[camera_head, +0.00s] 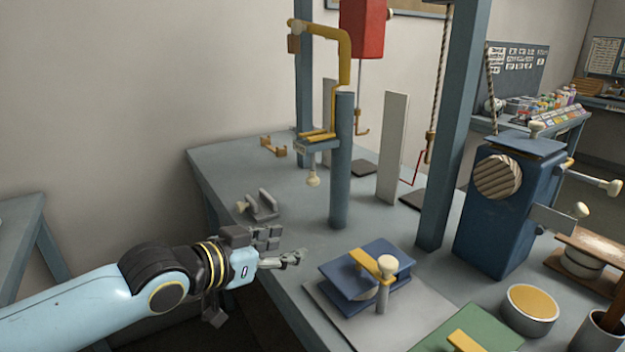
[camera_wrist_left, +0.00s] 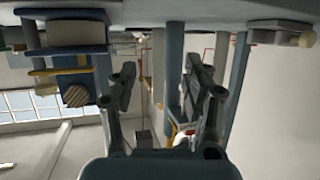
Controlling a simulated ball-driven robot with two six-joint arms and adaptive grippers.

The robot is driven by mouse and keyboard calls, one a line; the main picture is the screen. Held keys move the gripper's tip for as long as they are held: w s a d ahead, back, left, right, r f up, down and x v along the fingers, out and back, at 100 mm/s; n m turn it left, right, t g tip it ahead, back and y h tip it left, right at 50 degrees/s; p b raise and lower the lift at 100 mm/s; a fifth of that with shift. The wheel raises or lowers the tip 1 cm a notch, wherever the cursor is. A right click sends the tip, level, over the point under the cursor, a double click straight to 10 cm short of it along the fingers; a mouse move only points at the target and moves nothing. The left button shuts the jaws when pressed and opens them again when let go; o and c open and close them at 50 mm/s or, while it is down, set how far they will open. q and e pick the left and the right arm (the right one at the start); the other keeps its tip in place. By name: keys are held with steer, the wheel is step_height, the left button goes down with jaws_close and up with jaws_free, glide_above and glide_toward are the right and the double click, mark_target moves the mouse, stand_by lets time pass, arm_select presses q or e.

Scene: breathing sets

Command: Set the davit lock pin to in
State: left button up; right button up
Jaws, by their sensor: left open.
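The davit is a blue-grey post (camera_head: 341,165) with a yellow bent arm (camera_head: 346,62) on top, standing toward the back of the bench. A small bracket with yellow strips (camera_head: 318,143) sits on the post's left side. A cream-knobbed pin (camera_head: 312,178), which looks like the lock pin, hangs below this bracket; I cannot tell how far in it sits. My left gripper (camera_head: 296,257) is open and empty at the bench's left edge, below and in front of the post, apart from the pin. In the upside-down left wrist view its fingers (camera_wrist_left: 162,92) are spread. My right gripper is not in view.
A grey clamp-like fitting (camera_head: 262,207) with a cream knob lies on the bench (camera_head: 230,160) left of the post. A blue plate fixture (camera_head: 345,275) stands right of my gripper. A blue winch box (camera_head: 495,215) and thick upright (camera_head: 450,130) stand farther right.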

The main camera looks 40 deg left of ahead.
mark_target(308, 185)
arm_select(q)
steer(key=w+a+r+t, duration=0.4)
steer(key=w+a+r, duration=0.1)
steer(key=w+b, duration=0.2)
steer(key=b, duration=0.1)
steer(key=w+b, duration=0.3)
steer(key=w+d+b, duration=0.1)
steer(key=w+b, duration=0.2)
steer(key=shift+w+b, duration=0.25)
steer(key=shift+b, duration=0.05)
steer(key=shift+w+d+r, duration=0.1)
steer(key=shift+w+r, duration=0.05)
steer(key=shift+w, duration=0.4)
jaws_close()
